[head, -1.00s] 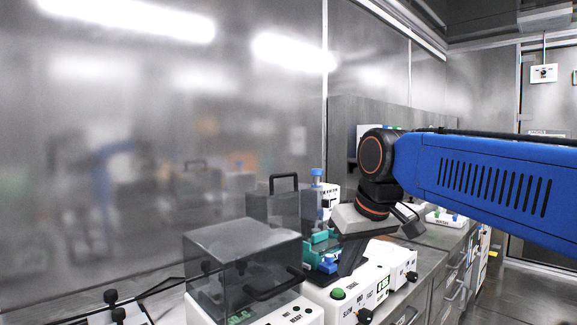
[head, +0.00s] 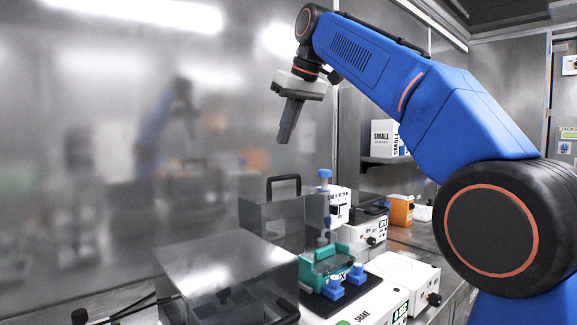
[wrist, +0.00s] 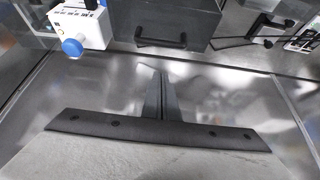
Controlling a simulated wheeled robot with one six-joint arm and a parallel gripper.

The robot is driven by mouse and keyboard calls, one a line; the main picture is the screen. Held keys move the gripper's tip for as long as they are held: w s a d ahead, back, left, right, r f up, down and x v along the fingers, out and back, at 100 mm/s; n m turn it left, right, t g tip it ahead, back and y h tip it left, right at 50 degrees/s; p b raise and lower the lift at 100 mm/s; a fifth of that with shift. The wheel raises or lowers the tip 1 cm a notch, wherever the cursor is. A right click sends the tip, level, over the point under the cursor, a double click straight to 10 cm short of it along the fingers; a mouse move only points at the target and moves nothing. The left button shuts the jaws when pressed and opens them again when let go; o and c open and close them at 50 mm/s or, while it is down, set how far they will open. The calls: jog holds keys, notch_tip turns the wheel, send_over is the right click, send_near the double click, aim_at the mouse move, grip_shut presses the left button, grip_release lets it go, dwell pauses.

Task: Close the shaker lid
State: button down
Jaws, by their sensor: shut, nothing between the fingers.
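The shaker (head: 372,306) is a white unit with a teal holder (head: 318,270) and blue clamps on top, low in the head view. Its lid (head: 268,214), a smoky box with a black handle, stands raised behind the holder, so the shaker is open. A dark handled panel in the wrist view (wrist: 168,18) appears to be this lid. My gripper (head: 284,139) is shut and empty, pointing down high above the lid, near the metal wall and apart from everything. Its fingers also show in the wrist view (wrist: 160,78).
A smoky-covered box (head: 225,275) stands front left of the shaker. Other white units (head: 403,272) and an orange box (head: 400,210) line the bench at right. The air around my gripper is free.

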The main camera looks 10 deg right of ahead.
jog(key=w, duration=0.1)
send_over(281, 192)
jog(key=w+a, duration=0.2)
jog(key=f, duration=0.7)
jog(key=shift+w+f, duration=0.2)
jog(key=shift+f, duration=0.2)
jog(key=shift+s+f, duration=0.1)
jog(key=shift+f, duration=0.15)
jog(key=shift+s+d, duration=0.45)
jog(key=shift+s, duration=0.1)
jog(key=shift+s+d+f, duration=0.2)
jog(key=shift+s+d, duration=0.35)
jog(key=shift+s, duration=0.3)
jog(key=shift+s+d, duration=0.1)
